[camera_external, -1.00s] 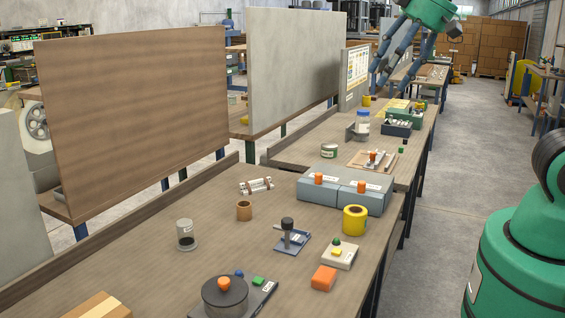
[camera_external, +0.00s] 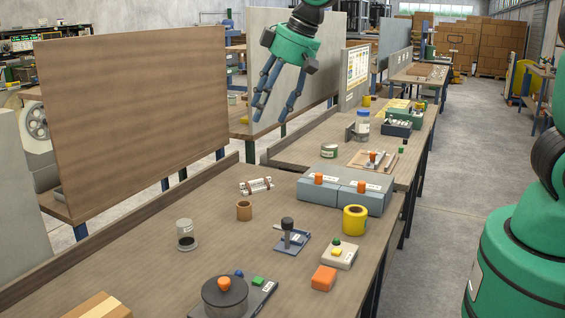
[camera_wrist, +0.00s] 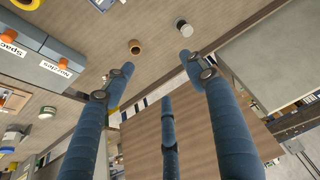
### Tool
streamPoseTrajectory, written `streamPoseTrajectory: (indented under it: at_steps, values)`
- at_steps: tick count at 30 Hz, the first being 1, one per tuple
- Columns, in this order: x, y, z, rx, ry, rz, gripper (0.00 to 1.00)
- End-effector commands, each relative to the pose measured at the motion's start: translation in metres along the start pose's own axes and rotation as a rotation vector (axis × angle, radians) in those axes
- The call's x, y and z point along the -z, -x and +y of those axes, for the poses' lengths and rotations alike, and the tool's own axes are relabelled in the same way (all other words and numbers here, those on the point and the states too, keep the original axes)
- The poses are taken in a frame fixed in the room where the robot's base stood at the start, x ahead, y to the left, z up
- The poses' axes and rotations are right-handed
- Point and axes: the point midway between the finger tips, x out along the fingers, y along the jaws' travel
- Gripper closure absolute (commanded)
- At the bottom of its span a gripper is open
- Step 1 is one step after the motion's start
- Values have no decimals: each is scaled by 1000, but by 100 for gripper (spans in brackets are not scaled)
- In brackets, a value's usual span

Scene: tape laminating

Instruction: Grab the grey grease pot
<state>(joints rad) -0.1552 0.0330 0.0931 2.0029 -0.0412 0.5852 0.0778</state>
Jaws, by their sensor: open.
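A small grey pot (camera_external: 186,236), dark in its lower part, stands upright on the near bench at left in the external view. I take it for the grease pot. It also shows near the top of the wrist view (camera_wrist: 185,29). My gripper (camera_external: 272,114) is open and empty, fingers spread and pointing down. It hangs high above the bench's far end, in front of the grey panel. In the wrist view its fingers (camera_wrist: 158,72) are apart with nothing between them, and the pot lies beyond the right fingertip.
A brown cup (camera_external: 244,210) stands right of the pot, with a bundle of white rolls (camera_external: 257,186) behind. Grey boxes (camera_external: 345,190), a yellow roll (camera_external: 355,220) and a round dark device (camera_external: 225,296) are on the bench. Upright panels (camera_external: 135,115) line its left side.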

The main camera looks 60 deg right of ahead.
Motion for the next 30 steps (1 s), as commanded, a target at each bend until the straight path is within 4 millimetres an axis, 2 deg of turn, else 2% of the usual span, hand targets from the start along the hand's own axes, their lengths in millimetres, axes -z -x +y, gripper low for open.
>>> streamPoseTrajectory:
  at_steps: [1, 9, 15, 21, 24, 30]
  values:
    - [7, -16, -5, 2, 5, -7, 44]
    - [39, -92, -30, 12, 26, -19, 44]
    - [55, -153, -50, 19, 42, -28, 44]
    - [63, -205, -69, 26, 56, -33, 44]
    - [64, -222, -74, 28, 59, -36, 44]
    - [66, -236, -79, 30, 62, -36, 44]
